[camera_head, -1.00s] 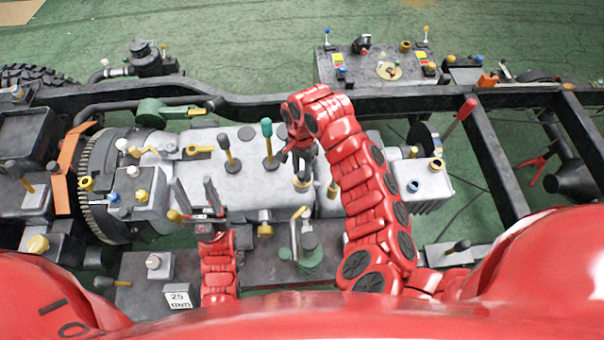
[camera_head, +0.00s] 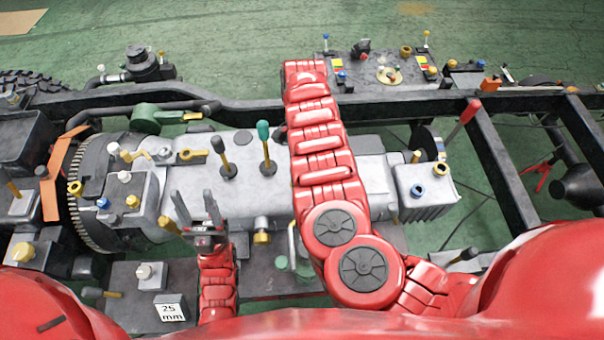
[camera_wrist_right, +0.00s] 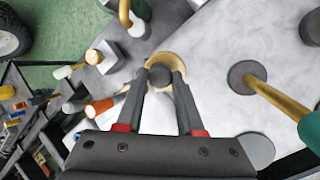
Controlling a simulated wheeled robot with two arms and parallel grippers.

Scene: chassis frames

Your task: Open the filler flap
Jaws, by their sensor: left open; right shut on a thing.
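In the right wrist view, a brass ring (camera_wrist_right: 174,60) with a dark round piece (camera_wrist_right: 160,76) stands on the pale grey housing (camera_wrist_right: 215,55); it looks like the filler flap, though I cannot be sure. My right gripper (camera_wrist_right: 160,82) has its two dark fingers closed at the ring, on the dark piece. Whether the flap is raised cannot be told. In the head view my right arm hides this gripper and the ring. My left gripper (camera_head: 197,207) is open and empty, fingers pointing up, in front of the housing at left of centre.
A teal-knobbed lever (camera_head: 265,145) and a dark-knobbed lever (camera_head: 222,155) rise from the housing left of my right arm. A red-handled lever (camera_head: 462,118) stands at right. A black frame rail (camera_head: 250,107) runs behind. A "25 mm" block (camera_head: 172,307) lies at front left.

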